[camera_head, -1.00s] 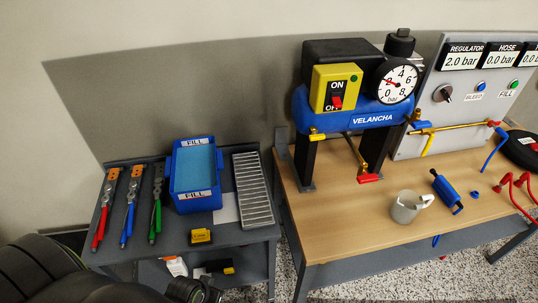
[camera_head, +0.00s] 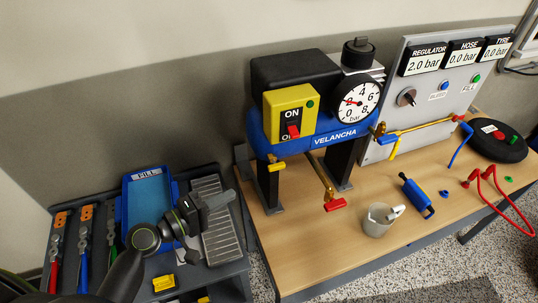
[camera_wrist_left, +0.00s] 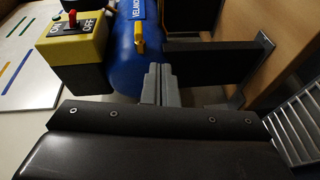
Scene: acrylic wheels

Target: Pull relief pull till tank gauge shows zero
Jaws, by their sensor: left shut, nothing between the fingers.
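The blue VELANCHA tank (camera_head: 340,128) stands on black legs on the wooden bench. Its round gauge (camera_head: 355,103) has a red needle near the 2 mark. A brass rod with a red handle (camera_head: 335,205) hangs below the tank, and a yellow fitting (camera_head: 277,166) sits at its lower left; I cannot tell which is the relief pull. The yellow fitting also shows in the left wrist view (camera_wrist_left: 139,36). My left gripper (camera_head: 228,199) is shut and empty, left of the tank above the grey side table. Its fingers (camera_wrist_left: 160,84) point towards the tank. My right gripper is out of view.
A yellow ON/OFF switch box (camera_head: 290,114) is at the tank's left. A grey panel (camera_head: 425,105) reads regulator 2.0, hose 0.0 and tyre 0.0 bar. A blue bin (camera_head: 125,205) is on the side table.

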